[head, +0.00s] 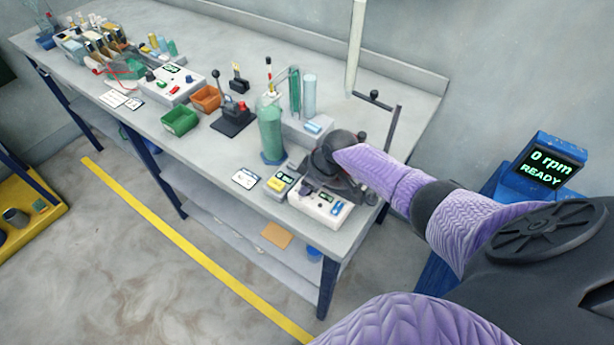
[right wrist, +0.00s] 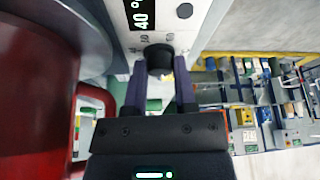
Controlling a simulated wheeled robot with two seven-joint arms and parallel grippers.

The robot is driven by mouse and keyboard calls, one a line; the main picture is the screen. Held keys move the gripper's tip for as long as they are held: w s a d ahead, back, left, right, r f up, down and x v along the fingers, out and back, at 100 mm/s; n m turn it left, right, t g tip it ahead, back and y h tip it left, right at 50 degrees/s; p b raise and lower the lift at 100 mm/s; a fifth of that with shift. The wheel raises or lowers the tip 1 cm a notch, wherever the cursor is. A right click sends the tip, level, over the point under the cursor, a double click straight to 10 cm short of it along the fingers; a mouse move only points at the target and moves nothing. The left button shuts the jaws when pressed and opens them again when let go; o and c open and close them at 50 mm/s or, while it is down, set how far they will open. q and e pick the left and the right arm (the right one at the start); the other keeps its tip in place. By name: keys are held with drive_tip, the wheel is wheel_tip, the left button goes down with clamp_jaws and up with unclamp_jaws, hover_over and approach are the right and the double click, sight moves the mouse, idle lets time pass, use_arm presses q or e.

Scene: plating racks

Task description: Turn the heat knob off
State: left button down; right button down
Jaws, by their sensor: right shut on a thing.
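The heat knob (right wrist: 158,54) is a short black cylinder on the face of a white control box (right wrist: 185,28) whose display reads 40 °. My right gripper (right wrist: 158,72) is shut on the knob, with a purple finger on each side of it. In the head view my right arm reaches in from the right, and its dark wrist hangs over the bench near a white box (head: 320,206) with a small display. The right fingers and the knob cannot be made out there. My left gripper is not in view.
A tall green cylinder (head: 271,135) stands left of my right wrist on the grey bench (head: 212,152). Green (head: 180,120) and orange (head: 206,98) bins sit farther left. A blue unit with a screen (head: 547,165) reading 0 rpm READY stands at the right. A red body (right wrist: 35,100) is close on the left in the wrist view.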

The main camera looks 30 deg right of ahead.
drive_tip(key=shift+n+b, duration=0.35)
drive_tip(key=shift+n, duration=0.15)
drive_tip(key=shift+g, duration=0.3)
drive_tip(key=shift+c, duration=2.1)
unclamp_jaws()
